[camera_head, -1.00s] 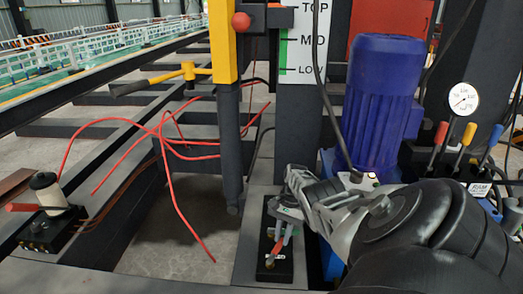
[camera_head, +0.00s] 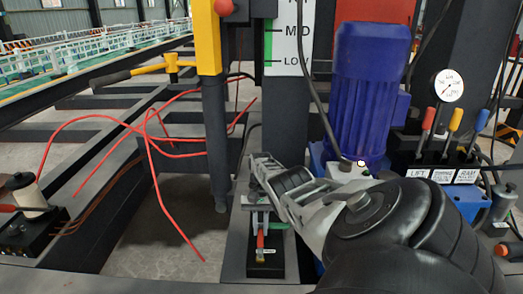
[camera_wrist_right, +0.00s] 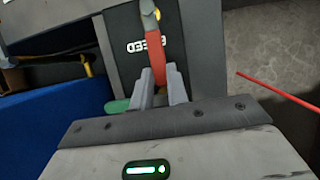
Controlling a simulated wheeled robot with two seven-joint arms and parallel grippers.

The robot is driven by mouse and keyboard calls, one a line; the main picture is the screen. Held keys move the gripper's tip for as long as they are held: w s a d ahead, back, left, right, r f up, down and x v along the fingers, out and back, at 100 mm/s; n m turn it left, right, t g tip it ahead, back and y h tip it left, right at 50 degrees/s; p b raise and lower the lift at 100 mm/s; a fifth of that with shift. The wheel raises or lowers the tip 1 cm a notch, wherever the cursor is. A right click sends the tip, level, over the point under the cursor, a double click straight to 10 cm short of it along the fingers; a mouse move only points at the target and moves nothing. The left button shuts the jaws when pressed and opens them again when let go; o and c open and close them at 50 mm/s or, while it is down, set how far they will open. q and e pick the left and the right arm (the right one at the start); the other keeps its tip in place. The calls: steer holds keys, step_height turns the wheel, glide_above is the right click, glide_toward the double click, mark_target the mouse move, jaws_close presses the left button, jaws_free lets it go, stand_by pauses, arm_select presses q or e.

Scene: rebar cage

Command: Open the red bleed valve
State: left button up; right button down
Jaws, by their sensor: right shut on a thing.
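The red bleed valve lever (camera_head: 260,241) stands on a black block (camera_head: 265,268) low in the centre of the head view. In the right wrist view the red lever (camera_wrist_right: 167,76) runs between the two grey fingertips of my right gripper (camera_wrist_right: 164,88). A label reading BLEED shows upside down on the block beside it. My right gripper (camera_head: 262,214) is shut on the lever, reaching from the right; the fingers hide part of the lever. A green handle (camera_head: 277,226) sits close by the gripper and also shows in the wrist view (camera_wrist_right: 116,106). My left gripper is not in view.
A blue motor (camera_head: 371,95) stands right of the block. A pressure gauge (camera_head: 449,86) and red, yellow and blue levers (camera_head: 453,123) are farther right. A yellow post (camera_head: 208,38) and level scale (camera_head: 289,35) stand behind.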

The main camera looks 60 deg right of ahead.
steer(key=c, duration=1.4)
jaws_free()
steer(key=shift+o, duration=0.2)
